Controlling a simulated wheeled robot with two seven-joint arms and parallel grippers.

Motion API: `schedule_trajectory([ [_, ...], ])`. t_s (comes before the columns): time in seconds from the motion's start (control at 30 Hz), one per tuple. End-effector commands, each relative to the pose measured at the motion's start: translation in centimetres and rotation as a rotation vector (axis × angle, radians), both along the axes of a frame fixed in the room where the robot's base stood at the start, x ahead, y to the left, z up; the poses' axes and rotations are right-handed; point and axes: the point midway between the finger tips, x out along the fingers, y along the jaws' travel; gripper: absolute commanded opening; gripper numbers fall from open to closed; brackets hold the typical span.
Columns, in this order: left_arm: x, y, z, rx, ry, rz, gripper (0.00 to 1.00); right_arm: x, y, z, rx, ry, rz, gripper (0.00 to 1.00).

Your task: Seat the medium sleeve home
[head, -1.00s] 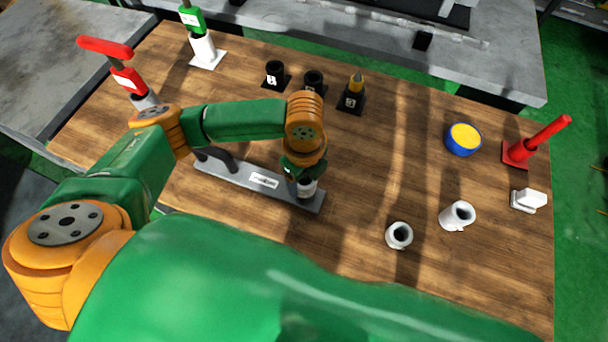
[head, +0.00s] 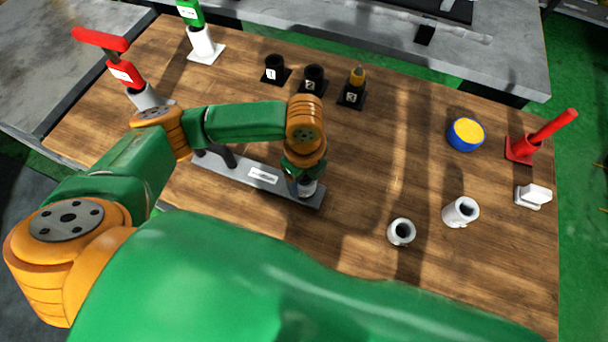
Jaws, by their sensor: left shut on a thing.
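My left gripper (head: 304,178) points down over the right end of the grey bar-shaped base plate (head: 258,176). It is shut on a pale sleeve (head: 308,188), which shows only in part below it. The gripper hides the sleeve's upper part and any post inside it, so I cannot tell how far down it sits. Dark posts (head: 228,156) stand on the plate's left part, partly behind my arm. Two other white sleeves, one (head: 401,232) and another (head: 461,212), stand on the table to the right. My right gripper is not in view.
Black holders (head: 313,80) stand in a row at the back. A red-handled tool (head: 122,72) and a green-topped one (head: 201,40) stand at the left. A blue-yellow round tin (head: 466,134), a red stand (head: 521,150) and a white block (head: 533,195) are at the right.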

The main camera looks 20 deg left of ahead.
Motion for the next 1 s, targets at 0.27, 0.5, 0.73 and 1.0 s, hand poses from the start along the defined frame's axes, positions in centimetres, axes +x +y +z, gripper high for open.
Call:
schedule_trajectory([
  [0.27, 0.0, 0.0, -0.8, -0.001, 0.000, 0.000, 0.00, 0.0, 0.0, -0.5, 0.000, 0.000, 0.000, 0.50],
  [0.5, 0.0, 0.0, -1.1, 0.000, 0.000, 0.000, 0.88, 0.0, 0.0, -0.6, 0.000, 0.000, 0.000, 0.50],
  [0.73, 0.0, 0.0, -1.1, 0.000, 0.000, 0.000, 1.00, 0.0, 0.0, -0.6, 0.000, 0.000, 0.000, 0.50],
  [1.0, 0.1, -0.1, 3.3, -0.002, -0.005, -0.002, 1.00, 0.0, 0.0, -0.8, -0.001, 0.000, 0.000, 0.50],
])
